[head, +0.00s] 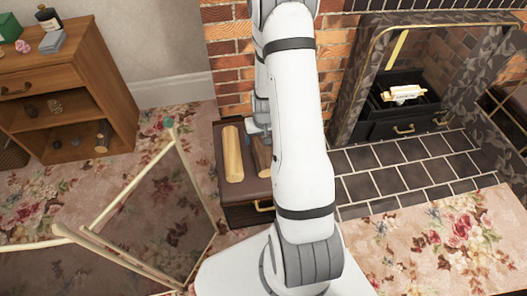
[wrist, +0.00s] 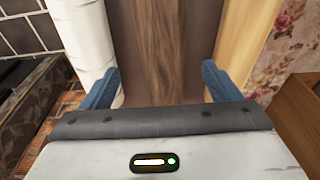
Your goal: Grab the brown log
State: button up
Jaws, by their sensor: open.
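The brown log (wrist: 160,42) lies lengthwise in the wrist view, dark with wood grain, between the two blue fingers of my gripper (wrist: 158,72). The fingers are apart, with a visible space on each side of the log. A white birch log (wrist: 80,35) lies to the left of it and a pale tan log (wrist: 248,38) to the right, each close to a finger. In the head view, the brown log (head: 262,158) shows partly behind my arm, on a dark brown box (head: 236,193) beside the tan log (head: 233,153). The birch log is hidden there.
A folding screen (head: 165,200) with pale rods stands left of the box. The brick fireplace (head: 350,100), with a black grate drawer (head: 400,128), is at the right. A wooden cabinet (head: 70,90) stands at the left. Dark hearth tiles (head: 400,165) lie clear.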

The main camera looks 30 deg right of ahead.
aim_at(261, 145)
jog(key=f+b, duration=0.1)
jog(key=f, duration=0.1)
jog(key=f+b, duration=0.1)
jog(key=f, duration=0.1)
jog(key=f+b, duration=0.1)
jog(key=f, duration=0.1)
jog(key=shift+w+a, duration=0.1)
jog(key=shift+w, duration=0.2)
jog(key=shift+r, duration=0.1)
jog(key=shift+c, duration=0.3)
jog(key=c, duration=1.3)
